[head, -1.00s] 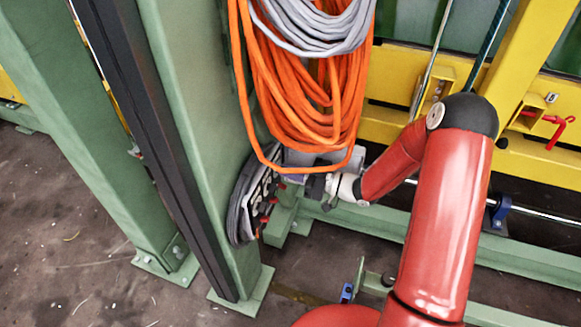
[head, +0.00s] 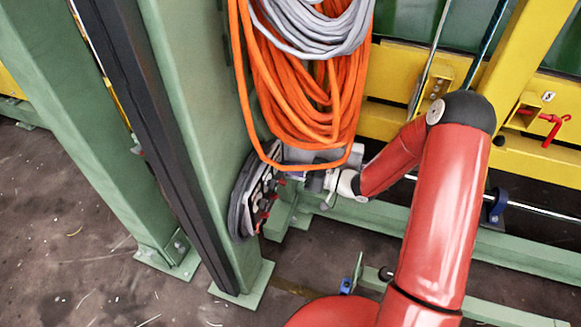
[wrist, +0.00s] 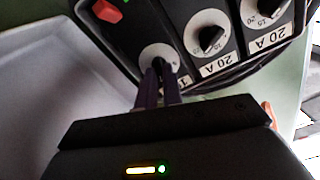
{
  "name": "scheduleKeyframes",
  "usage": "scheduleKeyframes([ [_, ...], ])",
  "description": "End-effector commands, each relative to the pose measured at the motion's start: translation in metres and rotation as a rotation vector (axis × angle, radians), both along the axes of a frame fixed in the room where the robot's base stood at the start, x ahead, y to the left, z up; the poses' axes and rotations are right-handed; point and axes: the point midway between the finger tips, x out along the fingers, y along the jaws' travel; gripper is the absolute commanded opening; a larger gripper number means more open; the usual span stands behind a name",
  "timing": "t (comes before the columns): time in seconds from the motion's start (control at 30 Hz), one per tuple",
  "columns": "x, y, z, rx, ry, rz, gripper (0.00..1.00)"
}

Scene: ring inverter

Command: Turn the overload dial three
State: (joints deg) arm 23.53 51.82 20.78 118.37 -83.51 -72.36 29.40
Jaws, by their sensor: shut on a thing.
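In the wrist view a dark panel holds a row of round white dials with black knobs. My gripper (wrist: 158,78) is shut on the knob of the leftmost visible dial (wrist: 157,52); its fingers hide most of that knob and part of its label. A middle dial (wrist: 211,37) and a right dial (wrist: 262,10), each labelled 20 A, stand beside it, untouched. I cannot read a dial number. In the head view the panel (head: 243,205) is on the side of a green post, and my gripper (head: 306,180) reaches it from the right, its fingertips hard to make out.
Orange cable loops (head: 300,95) and a grey cable coil (head: 315,35) hang just above my gripper. A red button (wrist: 107,11) is at the panel's upper left. The green post (head: 190,120) stands left, with yellow beams (head: 395,75) behind.

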Motion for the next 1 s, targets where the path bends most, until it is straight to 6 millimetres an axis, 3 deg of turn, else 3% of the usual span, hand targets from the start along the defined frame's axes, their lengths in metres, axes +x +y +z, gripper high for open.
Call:
scheduleKeyframes([
  [0.07,0.000,0.000,0.000,0.000,0.000,-0.001,0.00],
  [0.1,0.000,0.000,0.000,0.000,0.000,-0.001,0.11],
  [0.27,0.000,0.000,0.000,0.000,0.000,-0.001,0.30],
  [0.57,0.000,-0.002,0.000,-0.001,-0.001,-0.001,0.30],
  [1.0,-0.022,-0.063,-0.001,-0.002,0.000,-0.004,0.30],
])
